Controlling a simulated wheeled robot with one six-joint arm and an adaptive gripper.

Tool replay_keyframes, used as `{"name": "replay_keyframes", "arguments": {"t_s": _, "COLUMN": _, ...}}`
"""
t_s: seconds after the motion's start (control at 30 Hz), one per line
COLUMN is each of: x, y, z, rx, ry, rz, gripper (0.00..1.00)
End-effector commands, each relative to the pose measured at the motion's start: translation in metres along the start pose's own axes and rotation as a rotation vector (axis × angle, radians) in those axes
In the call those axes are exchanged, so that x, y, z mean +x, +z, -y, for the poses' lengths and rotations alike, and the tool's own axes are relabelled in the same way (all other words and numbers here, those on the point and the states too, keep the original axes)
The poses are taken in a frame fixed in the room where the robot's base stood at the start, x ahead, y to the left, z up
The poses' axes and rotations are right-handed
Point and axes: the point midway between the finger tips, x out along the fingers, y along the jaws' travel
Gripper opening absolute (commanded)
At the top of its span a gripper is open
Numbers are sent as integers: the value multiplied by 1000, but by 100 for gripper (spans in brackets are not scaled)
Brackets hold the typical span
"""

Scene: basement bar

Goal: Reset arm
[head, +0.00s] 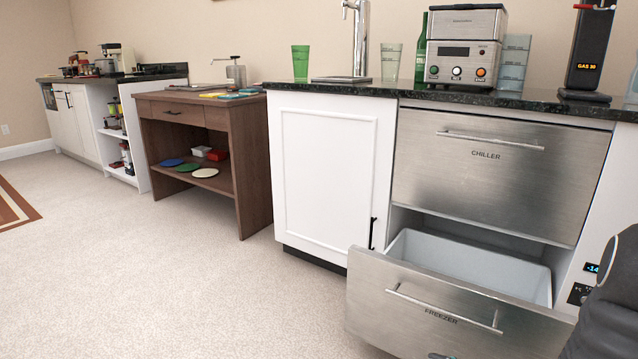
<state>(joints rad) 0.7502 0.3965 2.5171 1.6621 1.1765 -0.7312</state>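A dark grey rounded part, which looks like my arm (608,300), cuts into the lower right edge of the head view, beside the open freezer drawer (450,312). My gripper cannot be made out in this view. A small grey shape shows at the bottom edge in front of the drawer face, too cut off to identify. The freezer drawer is pulled well out, and its light inner bin (470,262) looks empty where I can see into it. The chiller drawer (500,170) above it is shut.
The black counter (400,92) holds a steel appliance (465,48), a green cup (300,63), a tap (361,35) and a dark "GAS 30" device (590,48). A white cabinet (325,165) and brown desk (258,170) stand left. The carpet (150,270) is clear at left.

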Motion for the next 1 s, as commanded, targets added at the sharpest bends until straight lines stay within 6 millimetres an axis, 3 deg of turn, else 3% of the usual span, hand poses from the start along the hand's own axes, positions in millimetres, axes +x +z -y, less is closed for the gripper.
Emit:
{"name": "replay_keyframes", "arguments": {"t_s": 0.1, "x": -6, "y": 38, "z": -14, "rx": -31, "ry": 170, "rz": 87, "gripper": 39}}
{"name": "replay_keyframes", "arguments": {"t_s": 0.3, "x": -32, "y": 91, "z": -34, "rx": -166, "ry": 481, "rz": 163, "gripper": 39}}
{"name": "replay_keyframes", "arguments": {"t_s": 0.53, "x": -77, "y": 130, "z": -36, "rx": -447, "ry": 809, "rz": 134, "gripper": 39}}
{"name": "replay_keyframes", "arguments": {"t_s": 0.77, "x": -120, "y": 154, "z": -6, "rx": -794, "ry": 1014, "rz": 27, "gripper": 39}}
{"name": "replay_keyframes", "arguments": {"t_s": 1.0, "x": -154, "y": 190, "z": 47, "rx": -1190, "ry": 1092, "rz": -89, "gripper": 39}}
